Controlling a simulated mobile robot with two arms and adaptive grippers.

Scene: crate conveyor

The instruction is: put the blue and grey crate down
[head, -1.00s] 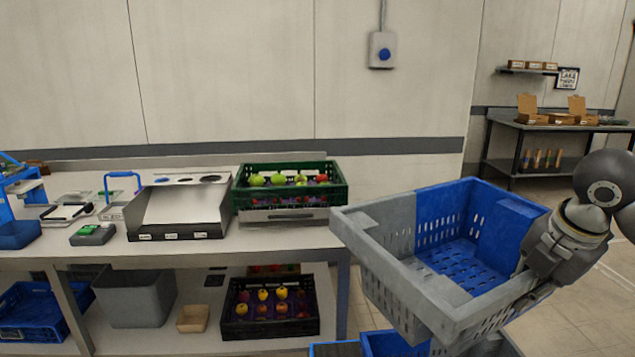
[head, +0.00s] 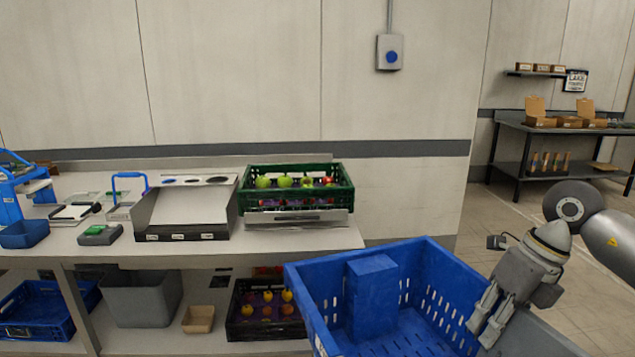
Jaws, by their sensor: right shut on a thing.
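A crate with blue slotted walls (head: 325,280) fills the bottom middle of the head view, its near side cut off by the frame. A plain blue block-like shape (head: 372,300) stands up inside it. A grey panel (head: 545,335) shows at its lower right; I take both colours as the blue and grey crate, though the join is hidden. My right gripper (head: 485,322) comes in from the right, fingers down, shut on the crate at its right side. What lies under the crate is out of view. My left gripper is not in view.
A workbench (head: 345,240) with a green crate of fruit (head: 345,195) stands behind, left of the blue crate. Its lower shelf holds a dark fruit crate (head: 240,335) and a grey bin (head: 145,300). Floor (head: 480,225) is clear at the right, before a far table (head: 520,150).

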